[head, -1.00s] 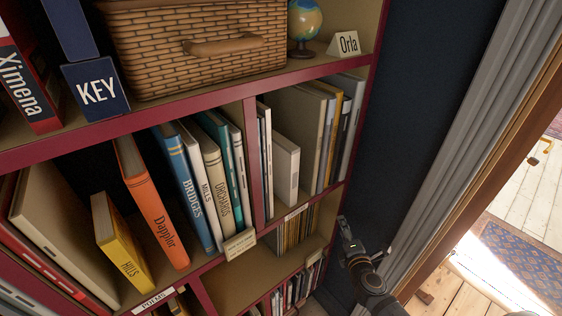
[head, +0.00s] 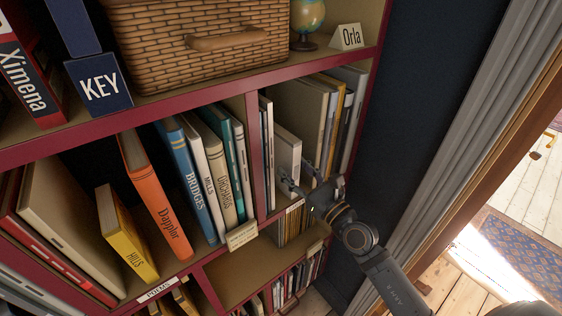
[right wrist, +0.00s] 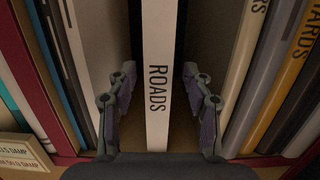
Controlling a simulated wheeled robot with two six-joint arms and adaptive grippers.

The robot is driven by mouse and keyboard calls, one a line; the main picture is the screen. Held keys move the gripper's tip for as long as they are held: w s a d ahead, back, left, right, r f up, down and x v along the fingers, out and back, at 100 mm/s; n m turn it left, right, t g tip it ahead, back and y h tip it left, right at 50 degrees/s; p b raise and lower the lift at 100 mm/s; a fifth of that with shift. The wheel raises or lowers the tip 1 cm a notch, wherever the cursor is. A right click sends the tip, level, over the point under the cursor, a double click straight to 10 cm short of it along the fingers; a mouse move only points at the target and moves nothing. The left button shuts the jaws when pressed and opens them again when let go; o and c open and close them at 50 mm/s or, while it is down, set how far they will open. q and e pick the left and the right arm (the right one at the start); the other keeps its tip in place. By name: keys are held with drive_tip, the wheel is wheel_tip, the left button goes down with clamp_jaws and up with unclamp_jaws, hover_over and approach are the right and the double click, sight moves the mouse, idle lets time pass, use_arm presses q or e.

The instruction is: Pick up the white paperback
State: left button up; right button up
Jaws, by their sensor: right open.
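A white paperback (head: 289,150) stands upright in the right-hand compartment of the middle shelf. In the right wrist view its white spine (right wrist: 156,75) reads "ROADS" and sits between the two fingers. My right gripper (head: 300,180) is in front of this book at the shelf's front edge. In the right wrist view the right gripper (right wrist: 158,85) is open, with one finger on each side of the spine and a visible gap on both sides. In the head view the gripper hides the lower part of the book. My left gripper is not in view.
Thin books (head: 266,150) stand left of the paperback beside the red divider (head: 256,155). Taller books (head: 340,120) stand to its right. A wicker basket (head: 200,45) and a globe (head: 308,16) are on the shelf above.

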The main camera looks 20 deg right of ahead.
sight(281, 155)
drive_tip(key=x, duration=0.5)
drive_tip(key=shift+a+r+p, duration=0.1)
drive_tip(key=shift+r+p, duration=0.2)
drive_tip(key=shift+p, duration=0.1)
drive_tip(key=shift+w+a, duration=0.2)
drive_tip(key=shift+w, duration=0.2)
drive_tip(key=shift+s+d, duration=0.15)
drive_tip(key=shift+c, duration=0.7)
clamp_jaws()
